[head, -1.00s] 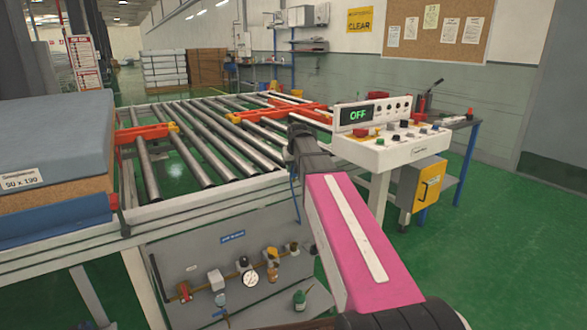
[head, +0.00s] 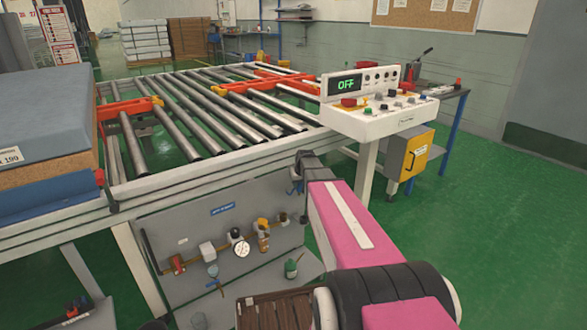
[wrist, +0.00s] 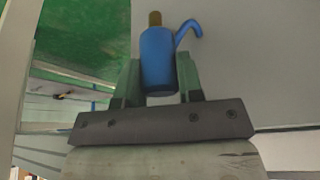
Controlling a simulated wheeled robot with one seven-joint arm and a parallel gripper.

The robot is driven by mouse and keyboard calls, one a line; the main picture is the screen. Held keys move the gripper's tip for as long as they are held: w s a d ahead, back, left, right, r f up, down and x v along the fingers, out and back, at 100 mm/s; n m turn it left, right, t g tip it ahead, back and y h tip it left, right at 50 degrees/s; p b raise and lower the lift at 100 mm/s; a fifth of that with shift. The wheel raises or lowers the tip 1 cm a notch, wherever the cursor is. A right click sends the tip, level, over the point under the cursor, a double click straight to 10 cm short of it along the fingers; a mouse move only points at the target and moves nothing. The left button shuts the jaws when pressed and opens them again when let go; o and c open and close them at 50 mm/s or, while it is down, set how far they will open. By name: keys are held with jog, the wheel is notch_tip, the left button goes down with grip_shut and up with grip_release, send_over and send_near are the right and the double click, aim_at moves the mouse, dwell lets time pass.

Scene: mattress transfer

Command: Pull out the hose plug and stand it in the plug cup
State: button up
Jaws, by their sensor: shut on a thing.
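The blue hose plug (wrist: 158,62) has a brass tip and a blue hook-shaped piece at its side in the wrist view. My gripper (wrist: 160,88) is shut on it, with one finger on each side, and the brass tip points away from the gripper. In the head view my gripper (head: 297,186) is dark and mostly hidden by my pink arm; only a bit of blue shows beside it.
A grey air panel (head: 168,228) below the conveyor carries valves and a gauge (head: 242,249). A control console (head: 385,115) reading OFF is at right. A mattress (head: 45,115) lies at left. Green floor at right is clear.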

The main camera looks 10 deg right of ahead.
notch_tip(320, 180, down, 6)
jog(key=d, duration=0.2)
jog(key=shift+s, duration=0.4)
jog(key=shift+f, duration=0.1)
jog(key=shift+f, duration=0.15)
jog(key=shift+f, duration=2.75)
jog(key=shift+f, duration=1.8)
jog(key=o, duration=1)
jog(key=shift+o, duration=0.2)
jog(key=shift+s, duration=0.1)
jog(key=v, duration=1)
jog(key=shift+r, duration=0.3)
